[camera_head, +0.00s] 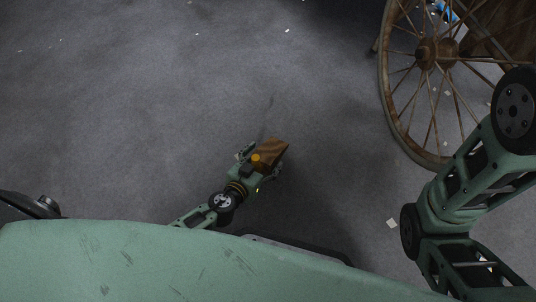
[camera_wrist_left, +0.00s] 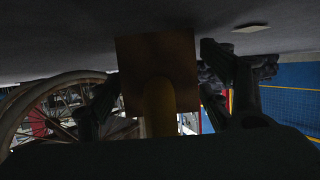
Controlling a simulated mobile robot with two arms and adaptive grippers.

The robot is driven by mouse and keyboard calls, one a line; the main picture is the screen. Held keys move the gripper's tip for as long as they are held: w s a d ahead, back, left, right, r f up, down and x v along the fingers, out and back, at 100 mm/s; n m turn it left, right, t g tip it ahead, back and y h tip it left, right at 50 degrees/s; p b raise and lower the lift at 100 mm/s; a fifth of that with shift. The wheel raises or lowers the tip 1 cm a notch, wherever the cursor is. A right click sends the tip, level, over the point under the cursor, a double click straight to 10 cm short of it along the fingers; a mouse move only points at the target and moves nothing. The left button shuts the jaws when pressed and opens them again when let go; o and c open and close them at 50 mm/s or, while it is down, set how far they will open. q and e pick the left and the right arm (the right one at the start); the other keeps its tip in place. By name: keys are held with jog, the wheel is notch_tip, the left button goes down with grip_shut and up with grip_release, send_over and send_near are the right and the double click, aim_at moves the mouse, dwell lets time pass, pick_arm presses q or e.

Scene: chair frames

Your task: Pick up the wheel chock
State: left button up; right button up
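The wheel chock (camera_head: 272,152) is a brown wooden block with an orange-yellow knob or handle on its near side. It is on or close to the grey floor at the middle of the head view. My left gripper (camera_head: 259,164) is right at it, with its fingers spread on either side. In the left wrist view the chock (camera_wrist_left: 155,65) stands between the dark fingers, with the yellow part towards the camera. The left-hand finger overlaps its edge, and the right-hand one is very close to it. Firm contact cannot be told. My right gripper is not in view.
A large wooden spoked wheel (camera_head: 428,55) stands at the upper right of the head view. My right arm is at the right edge. A small pale scrap (camera_head: 392,223) lies on the floor. The floor left of the chock is mostly clear.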

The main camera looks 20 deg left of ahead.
pick_arm(q)
jog(key=c, duration=1.3)
jog(key=shift+w, duration=0.1)
jog(key=shift+c, duration=0.7)
jog(key=shift+r, duration=0.1)
